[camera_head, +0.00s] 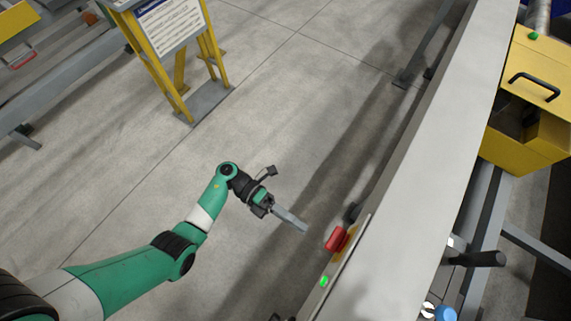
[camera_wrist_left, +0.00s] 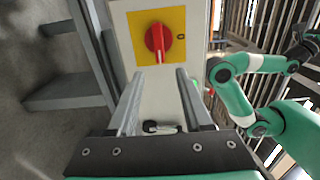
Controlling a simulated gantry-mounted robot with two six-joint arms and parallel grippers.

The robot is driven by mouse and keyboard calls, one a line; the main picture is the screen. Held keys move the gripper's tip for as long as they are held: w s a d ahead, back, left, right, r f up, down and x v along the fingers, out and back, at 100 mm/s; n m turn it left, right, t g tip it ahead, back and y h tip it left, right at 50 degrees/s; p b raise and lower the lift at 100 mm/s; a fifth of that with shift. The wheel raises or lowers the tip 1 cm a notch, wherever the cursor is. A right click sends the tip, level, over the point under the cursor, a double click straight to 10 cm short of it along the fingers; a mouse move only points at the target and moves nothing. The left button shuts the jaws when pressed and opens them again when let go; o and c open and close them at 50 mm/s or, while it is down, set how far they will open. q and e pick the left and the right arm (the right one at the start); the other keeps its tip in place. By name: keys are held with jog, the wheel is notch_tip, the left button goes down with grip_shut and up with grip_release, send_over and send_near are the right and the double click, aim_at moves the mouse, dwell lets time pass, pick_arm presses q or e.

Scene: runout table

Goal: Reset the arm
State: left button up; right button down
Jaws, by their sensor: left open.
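My left gripper (camera_head: 290,219) is open in the head view, its fingers pointing toward the red switch knob (camera_head: 337,239) on the long table's side. A small gap shows between fingertips and knob. In the left wrist view, the two fingers of my left gripper (camera_wrist_left: 159,73) are apart with nothing between their tips. The red knob (camera_wrist_left: 157,38) sits on a yellow plate (camera_wrist_left: 136,56) just beyond the fingertips. A dark fitting (camera_wrist_left: 158,127) on the pale panel shows between the fingers. A green arm, apparently my right one, shows at the right; its gripper is unclear.
The long grey table (camera_head: 425,180) runs diagonally at the right, with a green light (camera_head: 324,281) on its near side. A yellow box (camera_head: 528,125) with a black handle stands beyond it. A yellow sign stand (camera_head: 170,60) is at the upper left. Open floor lies between.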

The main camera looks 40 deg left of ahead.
pick_arm(q)
jog(key=a, duration=0.3)
jog(key=shift+s+a, duration=0.25)
jog(key=shift+a, duration=0.05)
